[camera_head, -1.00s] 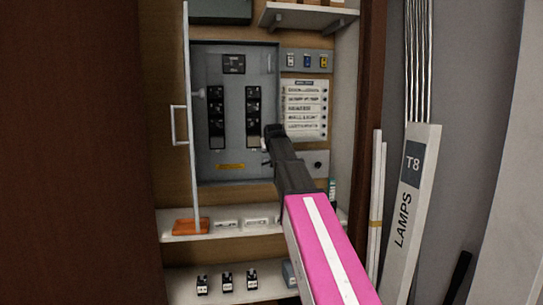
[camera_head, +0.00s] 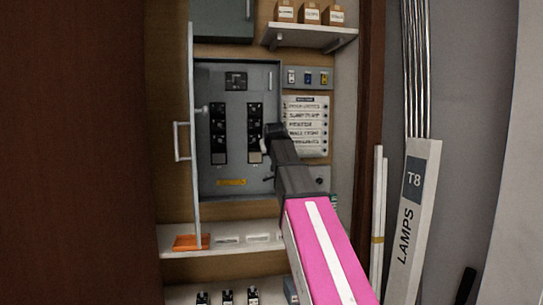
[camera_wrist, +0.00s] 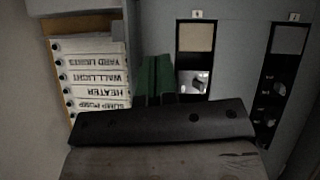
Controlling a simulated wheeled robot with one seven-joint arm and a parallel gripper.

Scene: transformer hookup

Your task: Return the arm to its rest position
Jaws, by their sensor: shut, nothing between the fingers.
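My arm, with a pink and white link, reaches up from the bottom of the head view. My gripper (camera_head: 272,133) is at its far end, in front of the right part of the grey breaker panel (camera_head: 235,168). In the wrist view my gripper (camera_wrist: 157,80) shows as dark green fingers close together beyond a black bar, with nothing held. The panel's breaker columns (camera_wrist: 193,83) stand to the right of the fingers there, and the label list (camera_wrist: 92,77) is upside down at left. Whether the fingers touch the panel cannot be told.
An open cabinet door (camera_head: 192,140) with a handle stands edge-on at left. A shelf (camera_head: 310,38) with small boxes is above, and a lower shelf (camera_head: 215,248) holds an orange item (camera_head: 190,242). A lamp carton (camera_head: 413,220) and tubes stand at right.

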